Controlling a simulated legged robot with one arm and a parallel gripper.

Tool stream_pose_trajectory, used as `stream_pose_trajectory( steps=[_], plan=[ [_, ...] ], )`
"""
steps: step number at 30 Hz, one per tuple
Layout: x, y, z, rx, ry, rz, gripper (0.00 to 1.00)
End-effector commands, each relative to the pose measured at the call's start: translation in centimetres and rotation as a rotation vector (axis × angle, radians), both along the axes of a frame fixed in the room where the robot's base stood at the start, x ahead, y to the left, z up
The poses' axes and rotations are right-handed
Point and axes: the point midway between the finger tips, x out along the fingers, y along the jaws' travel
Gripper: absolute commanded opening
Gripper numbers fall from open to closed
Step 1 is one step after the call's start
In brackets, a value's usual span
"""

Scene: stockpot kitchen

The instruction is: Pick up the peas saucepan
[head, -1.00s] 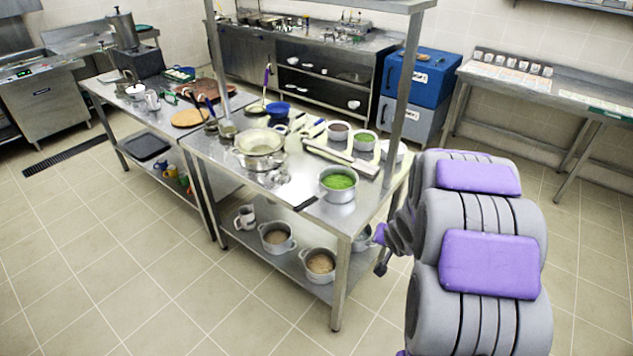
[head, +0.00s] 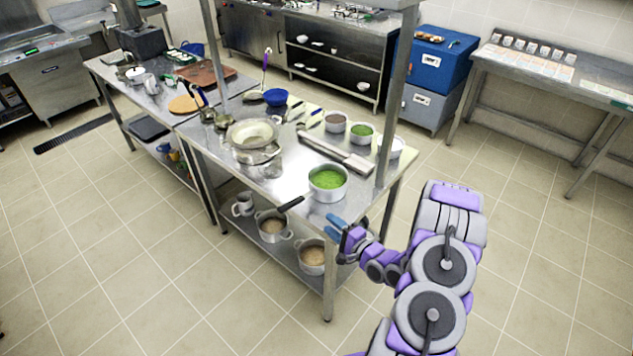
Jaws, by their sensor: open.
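The peas saucepan (head: 328,195) is a steel pan filled with bright green peas. It stands upright on the near right corner of the steel table (head: 285,188). Its dark handle (head: 291,203) points left and toward the viewer, over the table's front edge. My gripper (head: 336,227) has blue fingertips and is open. It shows just below the pan in the picture, in front of the table's near corner. It appears apart from the pan and holds nothing. The exact depth between gripper and pan is hard to tell.
A strainer bowl (head: 252,134) stands left of the pan. Behind it are a smaller container of green food (head: 362,135), a brown-filled one (head: 335,124) and a long metal bar (head: 338,155). A table post (head: 398,95) rises at right. Pots (head: 312,258) sit on the lower shelf. The near floor is clear.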

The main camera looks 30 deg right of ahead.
Motion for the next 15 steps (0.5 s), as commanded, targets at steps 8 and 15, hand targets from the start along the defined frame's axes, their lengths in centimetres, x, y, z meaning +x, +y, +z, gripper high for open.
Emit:
stream_pose_trajectory(
  steps=[8, 15],
  plan=[
    [1.4, 1.3, 0.3, 0.041, -0.027, -0.002, 0.46],
    [5.0, 1.7, 0.1, 0.043, -0.028, -0.002, 0.46]
  ],
)
